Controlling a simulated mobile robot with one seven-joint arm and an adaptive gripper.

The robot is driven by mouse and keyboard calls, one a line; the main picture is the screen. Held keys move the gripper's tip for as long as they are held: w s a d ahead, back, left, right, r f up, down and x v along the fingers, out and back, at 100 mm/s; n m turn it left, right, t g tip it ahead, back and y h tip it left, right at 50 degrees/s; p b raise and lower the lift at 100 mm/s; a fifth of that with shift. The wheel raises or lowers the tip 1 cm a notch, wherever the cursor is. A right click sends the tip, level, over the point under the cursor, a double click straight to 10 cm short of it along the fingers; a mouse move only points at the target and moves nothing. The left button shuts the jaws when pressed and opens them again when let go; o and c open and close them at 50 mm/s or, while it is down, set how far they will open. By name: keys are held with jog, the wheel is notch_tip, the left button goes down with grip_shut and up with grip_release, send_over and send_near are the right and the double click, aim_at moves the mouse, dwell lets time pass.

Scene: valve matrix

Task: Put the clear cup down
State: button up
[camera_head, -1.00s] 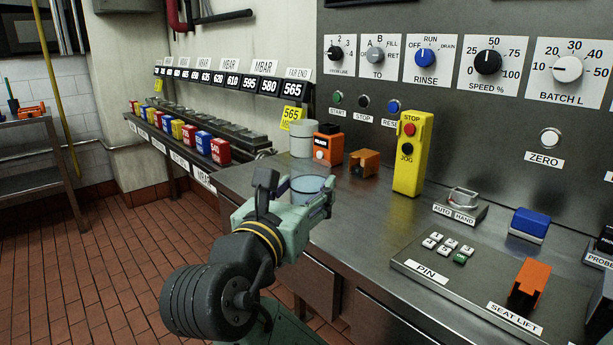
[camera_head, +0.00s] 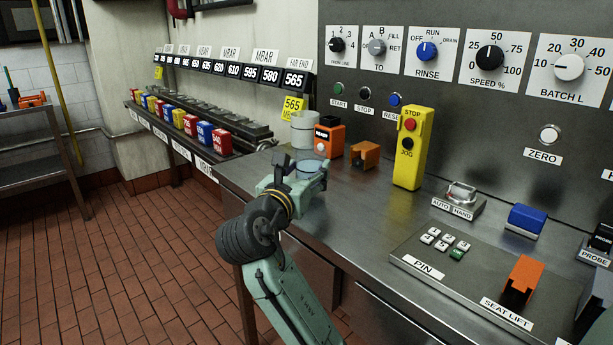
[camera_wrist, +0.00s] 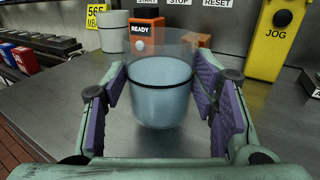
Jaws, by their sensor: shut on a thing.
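The clear cup (camera_wrist: 160,95) is a see-through cup with a dark ring line and a bluish lower part. In the wrist view it stands upright between the two purple-padded fingers of my gripper (camera_wrist: 163,100), which are shut on it. In the head view my gripper (camera_head: 299,182) is over the left end of the steel counter (camera_head: 330,215), and the cup (camera_head: 308,168) shows partly behind the fingers. I cannot tell whether the cup's base touches the counter.
Behind the cup stand a white-grey canister (camera_head: 303,133) and an orange READY box (camera_head: 328,138). An orange bracket (camera_head: 365,155) and a yellow STOP/JOG post (camera_head: 411,150) are to the right. Bare counter lies between my gripper and the PIN pad (camera_head: 440,243).

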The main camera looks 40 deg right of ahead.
jog(key=shift+f, duration=0.7)
jog(key=shift+f, duration=0.3)
jog(key=o, duration=1.4)
